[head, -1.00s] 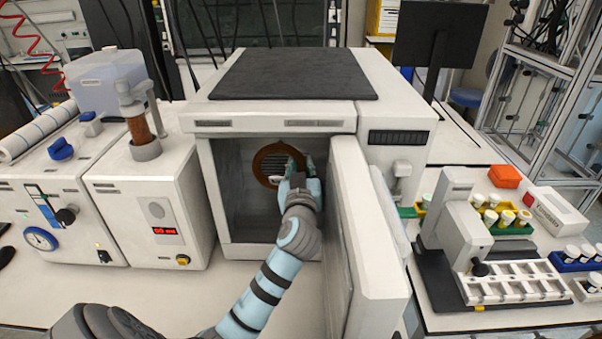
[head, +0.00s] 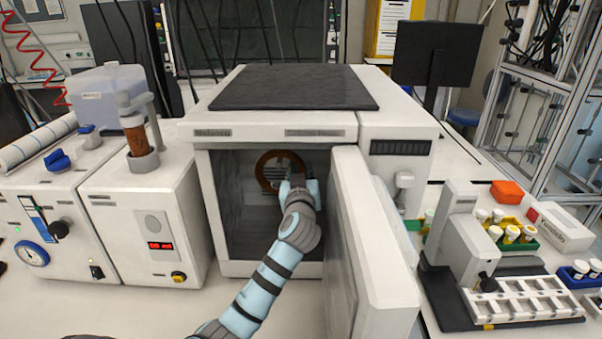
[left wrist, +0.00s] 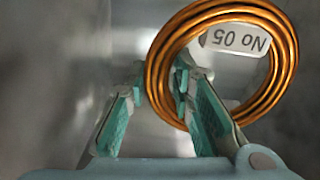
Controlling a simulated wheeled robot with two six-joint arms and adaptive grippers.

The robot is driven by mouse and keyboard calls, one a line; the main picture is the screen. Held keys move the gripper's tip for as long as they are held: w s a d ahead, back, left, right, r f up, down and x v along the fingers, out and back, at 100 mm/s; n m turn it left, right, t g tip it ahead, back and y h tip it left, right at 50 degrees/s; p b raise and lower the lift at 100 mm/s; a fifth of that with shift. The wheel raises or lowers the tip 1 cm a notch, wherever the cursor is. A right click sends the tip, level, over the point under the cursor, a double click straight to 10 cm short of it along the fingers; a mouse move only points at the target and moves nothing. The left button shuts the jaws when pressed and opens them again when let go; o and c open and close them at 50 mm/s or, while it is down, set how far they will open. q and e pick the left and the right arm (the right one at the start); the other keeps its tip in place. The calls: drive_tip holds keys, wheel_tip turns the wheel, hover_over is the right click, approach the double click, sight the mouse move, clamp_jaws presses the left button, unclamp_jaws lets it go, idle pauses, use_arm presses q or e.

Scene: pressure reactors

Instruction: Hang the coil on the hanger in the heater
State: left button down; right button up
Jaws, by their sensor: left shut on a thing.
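The copper-coloured coil (head: 261,172) is inside the heater, upright as a ring near the middle of the opening. In the left wrist view the coil (left wrist: 287,60) fills the upper right, with a pale tag marked "No 05" (left wrist: 238,40) inside its ring. My left gripper (head: 291,181) reaches into the heater and is shut on the coil's near side; its teal fingers (left wrist: 163,82) meet the ring's lower left. The heater (head: 222,270) is a white box with its door (head: 385,250) swung open to the right. I cannot make out the hanger. My right gripper is not in view.
The open door stands close to the right of my left arm. A white unit with a red display (head: 160,245) stands left of the heater. A sample rack (head: 520,298) and coloured trays with vials are at the right. The table before the heater is clear.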

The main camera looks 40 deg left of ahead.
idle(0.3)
use_arm(q)
drive_tip(key=c, duration=1.3)
unclamp_jaws()
drive_tip(key=shift+r, duration=0.1)
drive_tip(key=shift+s+d, duration=0.1)
drive_tip(key=v, duration=1.2)
